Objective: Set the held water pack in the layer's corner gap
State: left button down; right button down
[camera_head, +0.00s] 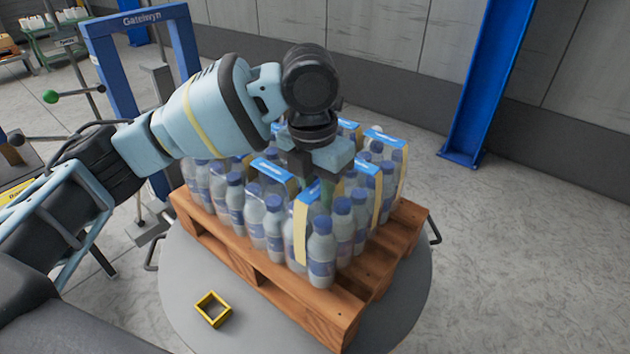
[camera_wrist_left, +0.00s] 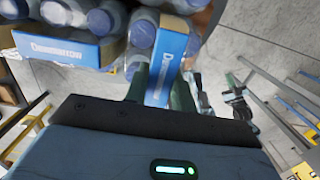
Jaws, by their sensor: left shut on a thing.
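The held water pack (camera_head: 321,247) is a set of clear, blue-capped bottles under a blue handle band with a yellow side strip. It stands upright at the near corner of the layer on the wooden pallet (camera_head: 250,266), beside the other packs. I cannot tell whether its bottles touch the boards. My left gripper (camera_head: 318,180) comes down from above and is shut on the blue band, which also shows between the fingers (camera_wrist_left: 158,90) in the left wrist view (camera_wrist_left: 165,75). The gripper and wrist hide part of the layer behind. My right gripper is not in view.
Neighbouring water packs (camera_head: 255,212) stand close on the left and behind. The pallet sits on a round grey turntable (camera_head: 190,290). A small yellow square frame (camera_head: 213,309) lies on it. A blue post (camera_head: 485,80) stands at the right. Floor to the right is clear.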

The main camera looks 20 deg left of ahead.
pick_arm(q)
jog(key=shift+f, duration=0.75)
jog(key=c, duration=1.2)
grip_release()
jog(key=shift+f, duration=0.15)
jog(key=shift+o, duration=0.2)
jog(key=r, duration=1.2)
jog(key=shift+s+a, duration=0.25)
jog(key=shift+s, duration=0.1)
jog(key=shift+f, duration=0.1)
